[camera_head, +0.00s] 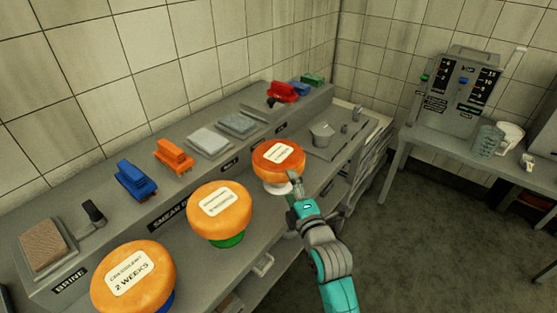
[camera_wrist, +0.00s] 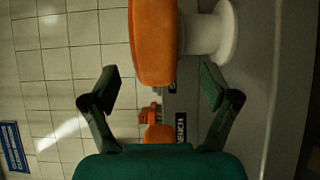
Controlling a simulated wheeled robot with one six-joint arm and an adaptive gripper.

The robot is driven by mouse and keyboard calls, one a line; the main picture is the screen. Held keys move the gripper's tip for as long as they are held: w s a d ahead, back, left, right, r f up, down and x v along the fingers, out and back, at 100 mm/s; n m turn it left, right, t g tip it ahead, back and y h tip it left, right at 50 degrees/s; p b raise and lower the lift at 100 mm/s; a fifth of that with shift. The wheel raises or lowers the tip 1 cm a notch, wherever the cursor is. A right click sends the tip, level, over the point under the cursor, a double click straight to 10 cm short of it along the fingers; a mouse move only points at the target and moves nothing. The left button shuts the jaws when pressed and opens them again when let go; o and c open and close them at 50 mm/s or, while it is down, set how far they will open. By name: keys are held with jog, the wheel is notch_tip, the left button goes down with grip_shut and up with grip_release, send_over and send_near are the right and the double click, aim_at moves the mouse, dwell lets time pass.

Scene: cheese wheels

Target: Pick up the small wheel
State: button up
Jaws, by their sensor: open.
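Three orange cheese wheels with white labels stand on the bench. The one that looks smallest, the far wheel (camera_head: 267,164), sits flat on a white stand (camera_head: 279,188). My gripper (camera_head: 293,186) is open and empty at the near right side of this wheel and its stand. In the wrist view the wheel (camera_wrist: 153,45) shows edge-on between the two spread fingers (camera_wrist: 160,78), with the white stand (camera_wrist: 225,30) to its right. I cannot tell whether the fingers overlap the wheel in depth. The middle wheel (camera_head: 219,210) is on a green stand; the nearest wheel (camera_head: 133,278) is on a blue one.
A metal cup (camera_head: 321,134) stands right of the far wheel. A side table (camera_head: 465,160) stands at right; open floor lies between.

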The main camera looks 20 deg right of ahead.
aim_at(279, 160)
jog(key=shift+w+r, duration=0.15)
jog(key=shift+w, duration=1.1)
jog(key=shift+w+r, duration=0.15)
jog(key=shift+w, duration=1.1)
grip_shut()
jog(key=shift+r, duration=0.2)
